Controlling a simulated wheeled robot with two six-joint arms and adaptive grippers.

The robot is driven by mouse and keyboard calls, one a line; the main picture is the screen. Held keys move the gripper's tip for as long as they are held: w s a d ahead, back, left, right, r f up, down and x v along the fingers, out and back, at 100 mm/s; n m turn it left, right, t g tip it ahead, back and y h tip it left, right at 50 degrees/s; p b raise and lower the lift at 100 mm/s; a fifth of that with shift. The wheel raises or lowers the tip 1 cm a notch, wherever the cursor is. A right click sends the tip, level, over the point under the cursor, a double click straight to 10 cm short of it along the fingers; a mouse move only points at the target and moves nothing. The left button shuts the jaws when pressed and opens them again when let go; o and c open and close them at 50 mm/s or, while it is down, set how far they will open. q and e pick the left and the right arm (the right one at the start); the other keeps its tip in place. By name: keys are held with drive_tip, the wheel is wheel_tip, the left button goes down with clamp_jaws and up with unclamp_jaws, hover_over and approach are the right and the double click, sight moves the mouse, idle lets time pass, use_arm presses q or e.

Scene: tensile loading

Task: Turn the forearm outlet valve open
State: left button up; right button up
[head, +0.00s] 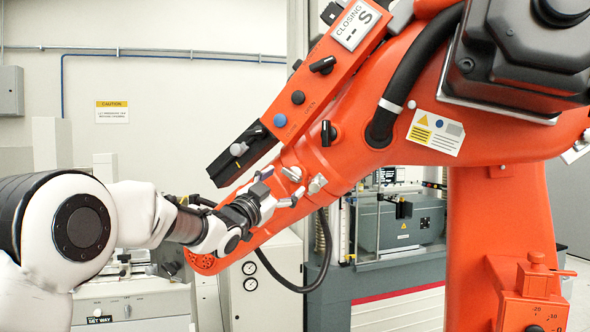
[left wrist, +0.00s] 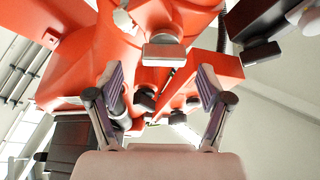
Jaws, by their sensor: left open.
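A large orange arm-shaped machine (head: 360,135) slants across the head view. Small pale valve-like fittings (head: 317,184) sit on its forearm, just beyond my left gripper (head: 279,188). I cannot tell for sure which fitting is the outlet valve. In the left wrist view, a pale block-shaped handle (left wrist: 163,53) stands out from the orange surface, ahead of and between my fingers. My left gripper also shows there (left wrist: 160,82), with its two fingers spread apart and nothing clearly held. Its fingertips partly overlap the forearm fittings in the head view. My right gripper is not in view.
A black hose (head: 318,270) loops below the forearm.

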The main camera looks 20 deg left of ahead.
sight(289, 173)
use_arm(q)
drive_tip(key=w, duration=0.1)
drive_tip(key=w+r+p, duration=0.1)
drive_tip(key=w+p, duration=0.1)
drive_tip(key=shift+w+r, duration=0.1)
drive_tip(key=shift+r, duration=0.2)
drive_tip(key=shift+w+d+r+p, duration=0.15)
drive_tip(key=shift+w+r+p, duration=0.05)
drive_tip(key=shift+w+p, duration=0.1)
drive_tip(key=shift+w+d+r, duration=0.1)
drive_tip(key=shift+d, duration=0.15)
drive_tip(key=shift+w+d, duration=0.1)
drive_tip(key=shift+d, duration=0.15)
drive_tip(key=shift+w+a+f, duration=0.1)
drive_tip(key=shift+a+f, duration=0.1)
drive_tip(key=shift+f, duration=0.05)
drive_tip(key=c, duration=1.2)
drive_tip(key=shift+o, duration=0.2)
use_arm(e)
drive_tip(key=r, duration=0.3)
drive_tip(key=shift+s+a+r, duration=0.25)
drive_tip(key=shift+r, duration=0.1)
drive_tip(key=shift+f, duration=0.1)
